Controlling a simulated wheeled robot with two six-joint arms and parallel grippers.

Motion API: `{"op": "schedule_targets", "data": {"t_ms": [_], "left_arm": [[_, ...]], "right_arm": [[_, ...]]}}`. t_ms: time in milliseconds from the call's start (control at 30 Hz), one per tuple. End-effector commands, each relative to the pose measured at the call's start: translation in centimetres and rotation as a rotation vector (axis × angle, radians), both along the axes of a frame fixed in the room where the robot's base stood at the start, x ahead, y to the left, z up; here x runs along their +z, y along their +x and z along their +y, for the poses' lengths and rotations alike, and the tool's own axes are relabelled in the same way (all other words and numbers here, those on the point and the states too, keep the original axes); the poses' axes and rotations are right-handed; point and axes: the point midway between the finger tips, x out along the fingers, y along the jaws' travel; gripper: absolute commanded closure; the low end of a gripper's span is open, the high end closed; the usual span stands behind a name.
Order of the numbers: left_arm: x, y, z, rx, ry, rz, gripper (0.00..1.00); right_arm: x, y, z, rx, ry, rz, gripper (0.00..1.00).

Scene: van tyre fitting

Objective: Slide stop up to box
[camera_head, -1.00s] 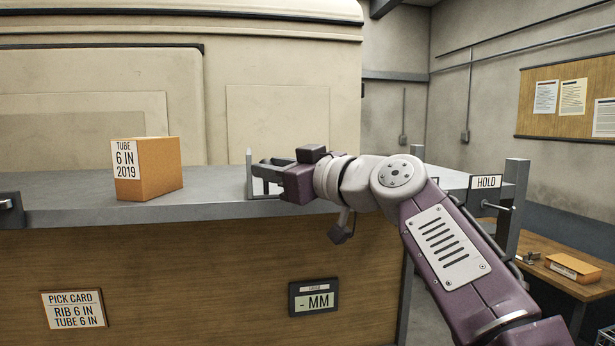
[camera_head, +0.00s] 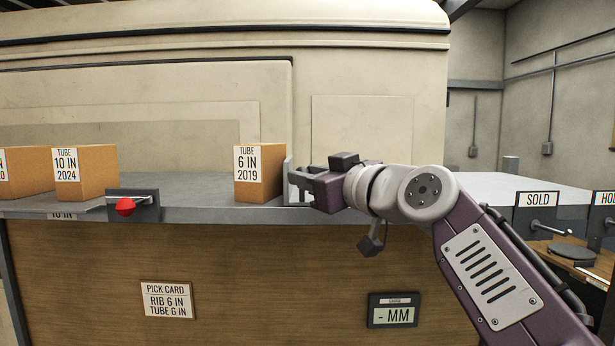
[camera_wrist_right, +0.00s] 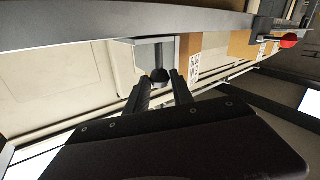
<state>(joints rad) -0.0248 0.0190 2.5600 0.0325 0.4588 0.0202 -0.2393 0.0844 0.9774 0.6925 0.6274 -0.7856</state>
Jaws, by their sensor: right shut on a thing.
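An orange box labelled "TUBE 6 IN 2019" (camera_head: 259,172) stands upright on the grey shelf (camera_head: 200,213). A grey upright plate, the stop (camera_head: 288,180), stands at the box's right side, touching it or very close. My right gripper (camera_head: 302,181) is shut on the stop from the right. In the right wrist view the stop (camera_wrist_right: 149,56) shows beyond my right gripper's fingers (camera_wrist_right: 160,82), with the orange box (camera_wrist_right: 190,45) beside it. My left gripper is not in view.
More orange boxes, one labelled "TUBE 10 IN 2024" (camera_head: 86,172), stand at the left. A red knob (camera_head: 125,206) sits on the shelf's front edge.

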Motion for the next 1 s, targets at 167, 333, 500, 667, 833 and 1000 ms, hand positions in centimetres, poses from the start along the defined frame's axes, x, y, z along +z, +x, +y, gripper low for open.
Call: {"op": "schedule_targets", "data": {"t_ms": [167,333,500,667,833,1000], "left_arm": [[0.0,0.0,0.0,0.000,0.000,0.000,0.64],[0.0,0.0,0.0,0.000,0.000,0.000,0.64],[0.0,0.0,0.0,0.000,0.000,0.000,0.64],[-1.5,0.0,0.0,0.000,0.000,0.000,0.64],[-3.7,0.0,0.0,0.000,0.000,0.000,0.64],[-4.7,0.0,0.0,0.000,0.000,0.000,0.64]], "right_arm": [[-0.1,0.1,0.0,0.000,0.000,0.003,0.69],[-0.1,0.0,0.0,0.000,0.001,0.002,0.50],[-0.1,0.0,0.0,0.000,0.000,0.001,0.50],[-0.5,-1.3,-1.1,-0.004,0.002,-0.002,0.50],[-0.6,-4.5,-3.4,-0.006,0.002,-0.003,0.50],[-0.3,-6.7,-5.0,-0.004,0.000,-0.001,0.50]]}}
